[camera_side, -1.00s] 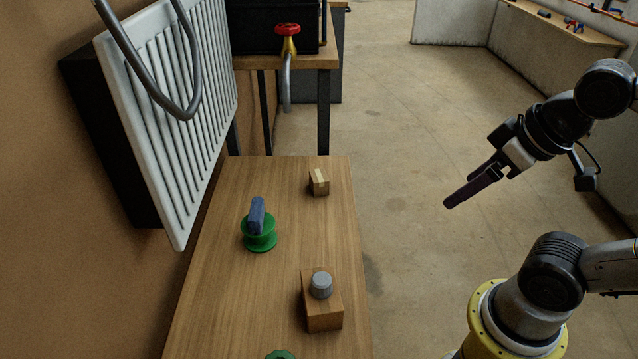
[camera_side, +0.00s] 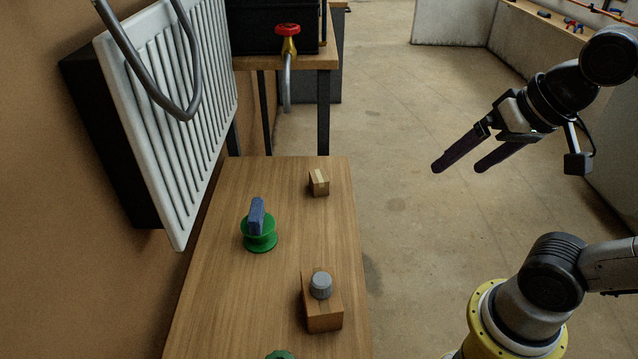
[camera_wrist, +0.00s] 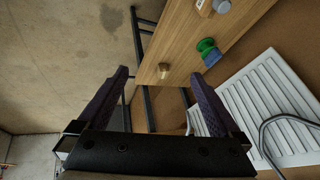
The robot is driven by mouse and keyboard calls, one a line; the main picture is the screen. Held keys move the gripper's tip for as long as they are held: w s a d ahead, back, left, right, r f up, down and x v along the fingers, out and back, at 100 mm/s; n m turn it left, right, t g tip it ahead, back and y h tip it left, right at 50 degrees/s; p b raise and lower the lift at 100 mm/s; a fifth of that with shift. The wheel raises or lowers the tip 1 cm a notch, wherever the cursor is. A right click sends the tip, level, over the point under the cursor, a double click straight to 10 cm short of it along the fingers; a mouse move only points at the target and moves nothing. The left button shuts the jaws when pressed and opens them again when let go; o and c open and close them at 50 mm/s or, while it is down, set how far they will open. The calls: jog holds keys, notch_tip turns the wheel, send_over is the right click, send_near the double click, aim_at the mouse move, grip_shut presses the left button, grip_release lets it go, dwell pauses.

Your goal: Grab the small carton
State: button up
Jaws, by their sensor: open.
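The small carton (camera_side: 319,184) is a light brown box standing near the far right corner of the wooden table. It also shows in the wrist view (camera_wrist: 164,71), near the table's edge, above the gap between my fingers. My gripper (camera_side: 458,166) is open and empty, in the air to the right of the table, well apart from the carton. In the wrist view its two dark purple fingers (camera_wrist: 160,82) are spread wide.
A green spool (camera_side: 260,238) bears a blue block (camera_side: 256,215). A larger brown box (camera_side: 324,318) bears a grey knurled cap (camera_side: 321,284). A white radiator (camera_side: 180,100) stands along the left wall. A red-handled valve (camera_side: 288,40) is on the back bench.

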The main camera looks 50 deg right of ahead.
jog(key=w+r+m, duration=0.5)
jog(key=m+g, duration=0.6)
jog(key=m, duration=0.7)
send_over(319, 176)
jog(key=f, duration=2.7)
jog(key=shift+w+d, duration=0.15)
jog(key=shift+w, duration=0.1)
jog(key=shift+s+f, duration=0.2)
jog(key=shift+f, duration=3.1)
jog(key=shift+c, duration=0.2)
